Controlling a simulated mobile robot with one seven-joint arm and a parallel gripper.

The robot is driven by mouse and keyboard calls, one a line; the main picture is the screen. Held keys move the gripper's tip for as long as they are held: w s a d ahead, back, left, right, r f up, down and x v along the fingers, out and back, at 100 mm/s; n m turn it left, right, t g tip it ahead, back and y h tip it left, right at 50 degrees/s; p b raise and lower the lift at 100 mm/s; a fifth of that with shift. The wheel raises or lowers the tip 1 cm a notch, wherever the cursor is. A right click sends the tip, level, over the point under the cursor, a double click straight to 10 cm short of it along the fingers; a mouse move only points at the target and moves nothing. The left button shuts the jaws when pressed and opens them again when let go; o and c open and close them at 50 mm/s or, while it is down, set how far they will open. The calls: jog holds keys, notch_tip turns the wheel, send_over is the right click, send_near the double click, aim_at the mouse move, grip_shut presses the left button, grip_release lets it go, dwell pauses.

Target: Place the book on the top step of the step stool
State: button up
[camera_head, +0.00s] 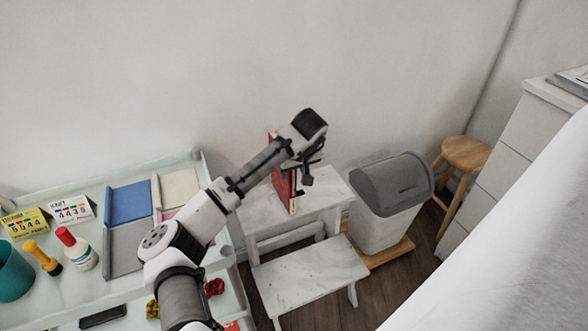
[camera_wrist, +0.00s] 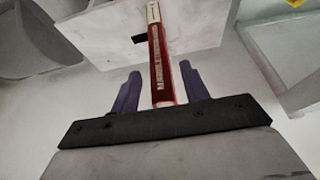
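The red book (camera_head: 293,190) stands upright on the white marbled top step (camera_head: 325,191) of the step stool, partly hidden behind my arm in the head view. In the wrist view the spine of the book (camera_wrist: 160,62) rises between the two dark fingers of my gripper (camera_wrist: 159,72), with a gap on both sides. My gripper (camera_head: 306,174) is open around the book. The top step also shows in the wrist view (camera_wrist: 100,35). The lower step (camera_head: 308,275) is bare.
A grey-lidded bin (camera_head: 385,215) stands close to the right of the stool, with a wooden stool (camera_head: 465,153) beyond it. A glass-topped shelf (camera_head: 75,290) with folders, bottles and cards is at the left. A white cabinet (camera_head: 515,140) and a bed-like white surface (camera_head: 510,240) are at the right.

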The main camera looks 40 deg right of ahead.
jog(key=v, duration=1.2)
jog(key=shift+s, duration=0.15)
dwell(0.3)
